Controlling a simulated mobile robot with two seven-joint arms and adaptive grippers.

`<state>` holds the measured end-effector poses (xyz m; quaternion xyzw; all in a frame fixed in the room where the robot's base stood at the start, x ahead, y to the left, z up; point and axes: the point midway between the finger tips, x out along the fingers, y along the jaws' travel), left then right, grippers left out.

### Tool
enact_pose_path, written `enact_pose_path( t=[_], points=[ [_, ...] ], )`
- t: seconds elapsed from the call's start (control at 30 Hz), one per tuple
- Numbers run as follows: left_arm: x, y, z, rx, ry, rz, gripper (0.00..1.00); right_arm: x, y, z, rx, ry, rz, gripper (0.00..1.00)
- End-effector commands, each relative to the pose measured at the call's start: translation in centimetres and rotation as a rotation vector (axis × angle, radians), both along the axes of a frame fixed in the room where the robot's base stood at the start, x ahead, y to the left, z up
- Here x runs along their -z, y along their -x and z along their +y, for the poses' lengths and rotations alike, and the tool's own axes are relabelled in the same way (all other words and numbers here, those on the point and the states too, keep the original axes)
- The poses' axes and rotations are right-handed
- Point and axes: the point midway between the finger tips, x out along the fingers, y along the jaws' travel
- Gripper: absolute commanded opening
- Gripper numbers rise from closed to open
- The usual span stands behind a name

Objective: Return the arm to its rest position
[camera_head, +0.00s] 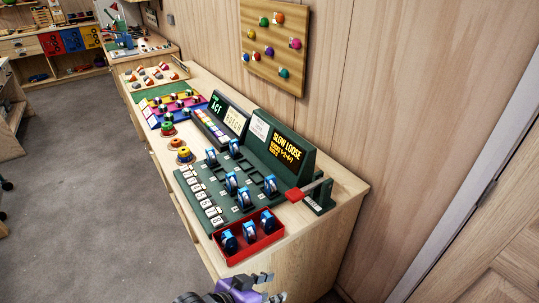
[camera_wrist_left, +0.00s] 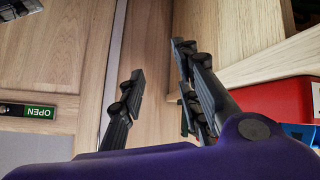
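My left gripper (camera_head: 272,287), purple with dark grey fingers, is at the bottom edge of the head view. It is in front of the near end of the wooden bench (camera_head: 300,262), apart from the red tray. In the left wrist view, the fingers of my left gripper (camera_wrist_left: 160,63) stand apart with nothing between them. Most of the left arm is out of frame. My right gripper is in neither view.
A red tray (camera_head: 262,244) with blue devices stands at the bench's near end. Beside it is a green board (camera_head: 212,190) with several blue devices and a display (camera_head: 285,147) reading "SLOW LOOSE". A red-handled lever (camera_head: 295,194) sticks out at right. The grey floor (camera_head: 95,200) at left is clear.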

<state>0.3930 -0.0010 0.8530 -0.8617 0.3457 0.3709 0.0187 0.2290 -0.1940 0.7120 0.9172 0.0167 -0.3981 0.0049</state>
Motion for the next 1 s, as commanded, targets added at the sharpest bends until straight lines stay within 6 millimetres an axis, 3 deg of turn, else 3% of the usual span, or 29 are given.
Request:
enact_pose_path(
  t=[0.03,0.17,0.3,0.47,0.53,1.0],
  points=[
    [2.0,1.0,1.6,-0.091,0.013,0.009,0.31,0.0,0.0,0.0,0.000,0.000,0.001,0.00],
    [6.5,3.6,7.1,-0.307,-0.016,-0.004,0.31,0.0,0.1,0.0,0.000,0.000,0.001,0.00],
    [10.8,8.9,13.4,-0.493,-0.104,-0.007,0.31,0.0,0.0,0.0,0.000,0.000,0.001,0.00],
    [13.2,14.0,17.9,-0.598,-0.200,-0.003,0.31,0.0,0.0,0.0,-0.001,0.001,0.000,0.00],
    [13.6,15.0,18.6,-0.612,-0.217,-0.003,0.31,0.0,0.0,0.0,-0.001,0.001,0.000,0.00],
    [13.6,15.0,18.6,-0.612,-0.217,-0.003,0.31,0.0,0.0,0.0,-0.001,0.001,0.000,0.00]
  ],
)
